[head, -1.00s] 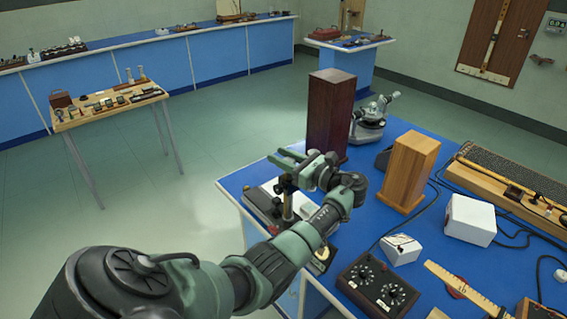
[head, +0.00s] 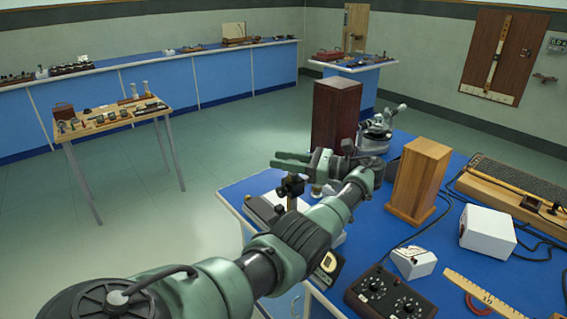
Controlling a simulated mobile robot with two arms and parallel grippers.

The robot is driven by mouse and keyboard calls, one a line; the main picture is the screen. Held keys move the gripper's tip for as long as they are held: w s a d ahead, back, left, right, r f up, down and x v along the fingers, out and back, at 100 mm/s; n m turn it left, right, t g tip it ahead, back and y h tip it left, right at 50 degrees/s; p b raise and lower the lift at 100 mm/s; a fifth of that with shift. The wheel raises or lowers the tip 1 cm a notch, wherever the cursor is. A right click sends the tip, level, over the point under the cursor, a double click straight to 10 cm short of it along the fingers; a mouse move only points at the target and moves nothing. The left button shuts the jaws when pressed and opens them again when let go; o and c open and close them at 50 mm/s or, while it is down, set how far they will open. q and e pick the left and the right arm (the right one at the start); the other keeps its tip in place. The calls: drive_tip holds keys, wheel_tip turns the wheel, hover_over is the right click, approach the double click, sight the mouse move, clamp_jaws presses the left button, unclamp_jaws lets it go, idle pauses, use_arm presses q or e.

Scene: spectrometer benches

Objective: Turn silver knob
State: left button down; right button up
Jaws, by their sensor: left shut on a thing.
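My left gripper (head: 291,163) reaches over the near left corner of the blue bench. Its two green fingers point left, above a small instrument with a black-headed post (head: 292,187). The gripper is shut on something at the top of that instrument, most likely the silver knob. The fingers and the post hide the knob, so I cannot make out its shape or angle. The instrument's base (head: 264,208) lies partly behind my arm. My right gripper is not in view.
A tall dark wooden block (head: 335,115) and a lighter wooden block (head: 418,180) stand close beyond and right of my left wrist. A black control box with dials (head: 388,292) and white boxes (head: 487,228) sit on the right.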

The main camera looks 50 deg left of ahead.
use_arm(q)
drive_tip(key=shift+r, duration=0.1)
drive_tip(key=c, duration=1)
unclamp_jaws()
drive_tip(key=shift+w+d+f+b, duration=0.25)
drive_tip(key=shift+d+b, duration=0.05)
drive_tip(key=shift+b, duration=0.25)
drive_tip(key=b+v, duration=0.4)
drive_tip(key=shift+f, duration=0.25)
drive_tip(key=d+b, duration=0.1)
drive_tip(key=b, duration=0.1)
drive_tip(key=w+b, duration=0.1)
drive_tip(key=b, duration=0.1)
drive_tip(key=d+r+b, duration=0.1)
drive_tip(key=b, duration=0.1)
drive_tip(key=shift+w+d+b, duration=0.25)
drive_tip(key=shift+d+b, duration=0.05)
drive_tip(key=shift+b, duration=0.1)
